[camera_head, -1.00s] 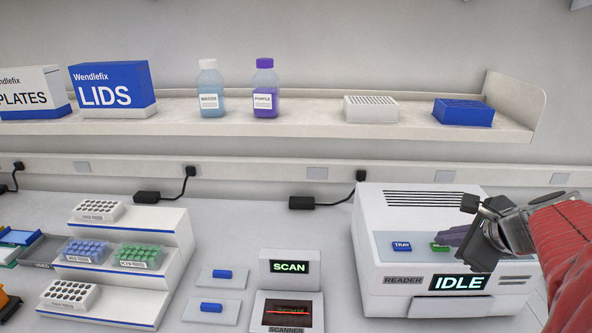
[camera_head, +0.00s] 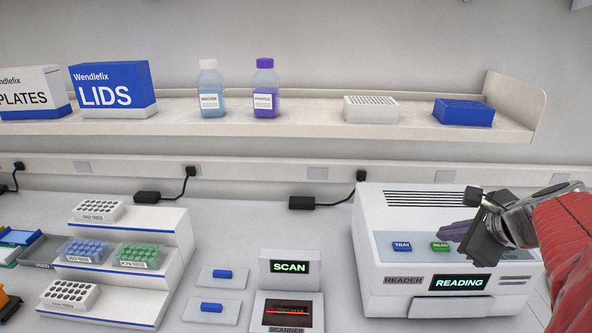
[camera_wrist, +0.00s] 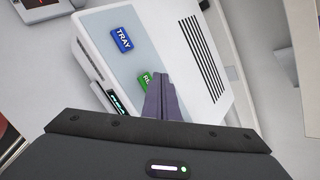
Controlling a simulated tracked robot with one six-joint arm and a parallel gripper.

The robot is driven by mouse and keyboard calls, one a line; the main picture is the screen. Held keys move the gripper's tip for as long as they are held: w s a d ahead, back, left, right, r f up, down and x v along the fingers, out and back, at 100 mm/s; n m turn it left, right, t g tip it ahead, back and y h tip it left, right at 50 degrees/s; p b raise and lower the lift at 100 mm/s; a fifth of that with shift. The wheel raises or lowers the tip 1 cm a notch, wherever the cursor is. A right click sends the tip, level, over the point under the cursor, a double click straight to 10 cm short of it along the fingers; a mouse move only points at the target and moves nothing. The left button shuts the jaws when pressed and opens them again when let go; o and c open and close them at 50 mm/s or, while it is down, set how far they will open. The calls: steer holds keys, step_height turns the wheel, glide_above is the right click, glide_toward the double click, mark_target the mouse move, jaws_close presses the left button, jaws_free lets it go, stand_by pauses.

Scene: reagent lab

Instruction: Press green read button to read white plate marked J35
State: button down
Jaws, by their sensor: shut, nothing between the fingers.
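The white reader (camera_head: 375,260) stands at the right of the bench, and its display (camera_head: 459,283) shows READING. The green read button (camera_head: 440,246) is on its top panel, right of the blue TRAY button (camera_head: 402,246). My gripper (camera_head: 447,233) is shut and empty, its tips just right of the green button. In the wrist view the shut fingers (camera_wrist: 160,90) partly cover the green button (camera_wrist: 145,79); I cannot tell whether they touch it. The blue TRAY button (camera_wrist: 122,38) shows there too. The white plate J35 is not visible.
The scanner (camera_head: 290,268), showing SCAN, stands left of the reader. A stepped rack (camera_head: 175,238) with tube racks is further left. The shelf (camera_head: 300,119) above holds boxes, a water bottle (camera_head: 210,88), a purple bottle (camera_head: 264,88), a white rack (camera_head: 371,109) and a blue rack (camera_head: 463,112).

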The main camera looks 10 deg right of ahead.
mark_target(439, 247)
steer(key=shift+r, duration=0.1)
steer(key=shift+r, duration=2.5)
